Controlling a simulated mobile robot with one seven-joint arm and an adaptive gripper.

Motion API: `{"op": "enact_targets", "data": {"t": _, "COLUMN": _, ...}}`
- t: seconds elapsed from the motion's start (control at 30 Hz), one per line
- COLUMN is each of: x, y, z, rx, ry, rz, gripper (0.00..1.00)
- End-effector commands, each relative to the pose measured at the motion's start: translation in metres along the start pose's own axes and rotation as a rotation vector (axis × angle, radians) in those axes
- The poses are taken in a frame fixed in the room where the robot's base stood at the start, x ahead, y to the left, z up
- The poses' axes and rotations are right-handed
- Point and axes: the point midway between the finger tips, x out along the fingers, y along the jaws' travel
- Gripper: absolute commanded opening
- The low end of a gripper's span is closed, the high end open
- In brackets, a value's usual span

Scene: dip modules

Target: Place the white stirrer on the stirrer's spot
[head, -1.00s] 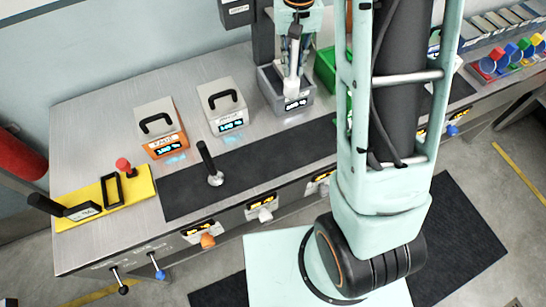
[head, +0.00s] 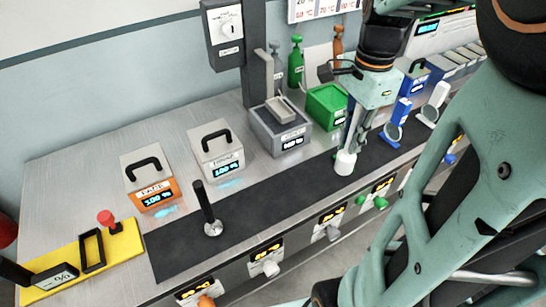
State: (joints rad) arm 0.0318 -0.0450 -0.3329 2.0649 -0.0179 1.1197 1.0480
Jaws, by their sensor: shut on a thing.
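My gripper (head: 355,122) is at the right of the black mat, pointing down. It is shut on the white stirrer (head: 345,162), whose round white end hangs below the fingers over the mat's right part. The stirrer's upper part is mostly hidden by the fingers. I cannot tell whether its end touches the mat or is just above it. No marking for the stirrer's spot can be made out.
A black-handled tool (head: 210,212) stands on the mat (head: 270,190). Behind are an orange-fronted module (head: 152,182), a white module (head: 217,150), a grey module (head: 278,132) and a green module (head: 327,105). Blue (head: 394,132) and white (head: 433,105) holders stand at the right.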

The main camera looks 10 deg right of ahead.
Motion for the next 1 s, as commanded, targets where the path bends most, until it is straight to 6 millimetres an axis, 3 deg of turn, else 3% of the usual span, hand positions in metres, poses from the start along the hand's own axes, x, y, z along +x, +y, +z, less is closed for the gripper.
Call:
{"op": "enact_targets", "data": {"t": 0.17, "x": 0.006, "y": -0.001, "z": 0.011, "rx": 0.047, "ry": -0.001, "rz": 0.001, "gripper": 0.0}}
{"op": "enact_targets", "data": {"t": 0.47, "x": 0.037, "y": -0.036, "z": 0.073, "rx": 0.044, "ry": 0.0, "rz": 0.003, "gripper": 0.0}}
{"op": "enact_targets", "data": {"t": 0.6, "x": 0.065, "y": -0.047, "z": 0.095, "rx": 0.046, "ry": -0.001, "rz": 0.006, "gripper": 0.0}}
{"op": "enact_targets", "data": {"t": 1.0, "x": 0.103, "y": -0.064, "z": 0.122, "rx": 0.048, "ry": -0.001, "rz": 0.002, "gripper": 0.0}}
